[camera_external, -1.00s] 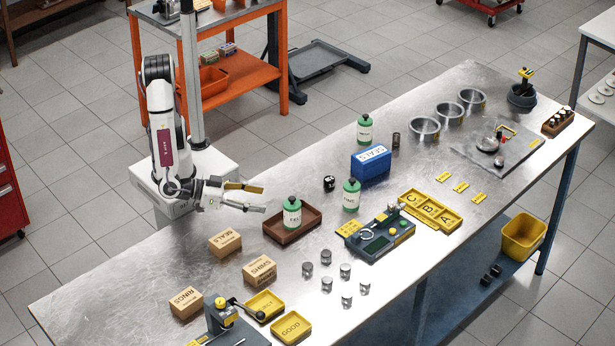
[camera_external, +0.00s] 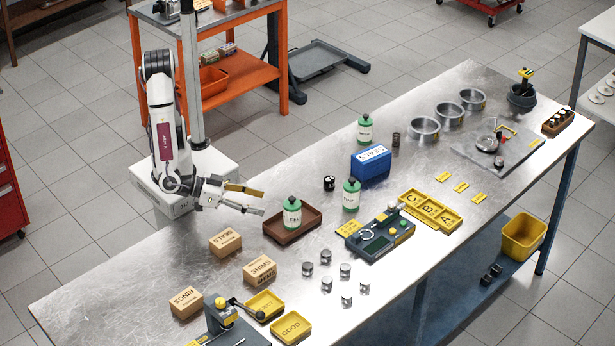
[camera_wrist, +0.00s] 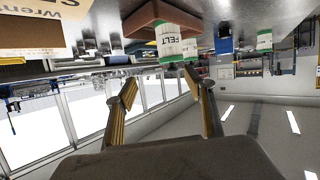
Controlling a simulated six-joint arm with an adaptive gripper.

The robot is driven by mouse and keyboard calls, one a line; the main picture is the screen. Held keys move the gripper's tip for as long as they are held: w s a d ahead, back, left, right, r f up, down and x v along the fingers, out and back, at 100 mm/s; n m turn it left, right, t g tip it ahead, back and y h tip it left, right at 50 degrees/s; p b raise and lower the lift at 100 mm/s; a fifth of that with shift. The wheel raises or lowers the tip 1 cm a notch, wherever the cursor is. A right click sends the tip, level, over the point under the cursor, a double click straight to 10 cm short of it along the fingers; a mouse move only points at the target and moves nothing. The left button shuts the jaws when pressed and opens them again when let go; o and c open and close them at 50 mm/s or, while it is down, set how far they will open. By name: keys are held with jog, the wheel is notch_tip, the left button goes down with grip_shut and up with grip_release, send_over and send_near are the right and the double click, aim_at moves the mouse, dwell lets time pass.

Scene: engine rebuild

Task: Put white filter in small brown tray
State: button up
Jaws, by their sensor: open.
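The small brown tray (camera_external: 312,222) lies on the bench, with a green bottle (camera_external: 292,217) with a white label standing in it. In the wrist view the scene is upside down: the tray (camera_wrist: 143,22) is at the top, and the bottle's label (camera_wrist: 168,47) reads FELT. My gripper (camera_external: 262,201) is open and empty, above the bench's back edge, left of the tray. Its spread fingers (camera_wrist: 160,86) point toward the bottle. I cannot pick out a clearly white filter; a small black cylinder with pale marks (camera_external: 329,183) stands behind the tray.
Cardboard boxes (camera_external: 225,242) stand in front of the gripper. A blue box (camera_external: 371,163), more green bottles (camera_external: 351,195) and a grey fixture (camera_external: 379,238) are right of the tray. Several metal pistons (camera_external: 326,257) stand nearer the front. Bench left of the boxes is clear.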

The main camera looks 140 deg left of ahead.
jog(key=w+d+r+m+t+h, duration=0.3)
jog(key=w+d+r+h, duration=0.25)
jog(key=d+h, duration=0.2)
jog(key=s+d+r+m+h, duration=0.4)
jog(key=s+r+h, duration=0.1)
jog(key=s+h, duration=0.1)
jog(key=s+a+m+g+y, duration=0.1)
jog(key=s+a+g, duration=0.1)
jog(key=s, duration=0.5)
jog(key=s+a+f+m+g, duration=0.1)
jog(key=s+a+g, duration=0.1)
jog(key=s+a, duration=0.3)
jog(key=s+a+m+g+y, duration=0.1)
jog(key=s+a+g, duration=0.1)
jog(key=s, duration=0.8)
jog(key=shift+a+f+m+y, duration=0.3)
jog(key=shift+a+f+y, duration=0.05)
jog(key=shift+a, duration=0.45)
